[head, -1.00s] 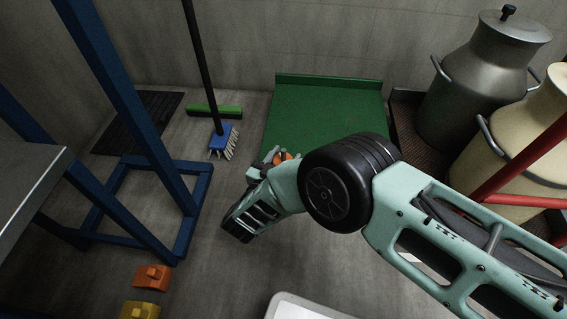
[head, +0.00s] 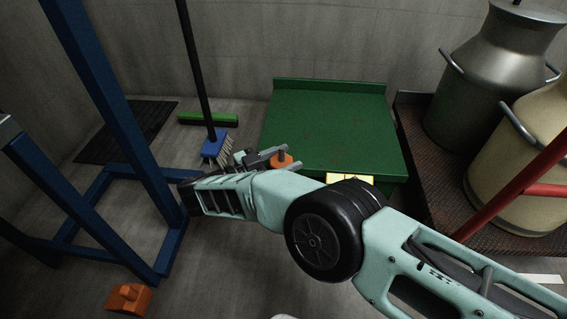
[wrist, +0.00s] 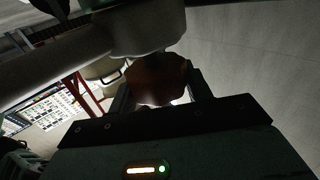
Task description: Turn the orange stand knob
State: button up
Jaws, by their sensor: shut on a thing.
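The orange knob (head: 281,160) sits at the front left of the green stand (head: 335,118) in the head view. My gripper (head: 272,158) is at the knob, its fingers pointing to the stand side. In the wrist view the knob (wrist: 156,80) shows as a dark reddish lobed shape between my two fingers (wrist: 160,90), one on each side. My gripper is shut on it. The arm partly hides the stand's front, and the knob's mounting is hard to make out.
A blue frame (head: 110,140) stands at left. A broom with a blue head (head: 215,146) and a green brush (head: 208,119) are behind. Metal cans (head: 500,85) and a red bar (head: 510,200) are at right. An orange block (head: 130,298) lies on the floor.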

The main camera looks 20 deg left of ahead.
aim_at(283, 160)
jog(key=shift+s+f, duration=0.1)
jog(key=shift+f, duration=0.2)
jog(key=o, duration=1)
jog(key=shift+r, duration=0.1)
jog(key=shift+r, duration=0.15)
notch_tip(283, 160, up, 10)
jog(key=p, duration=0.8)
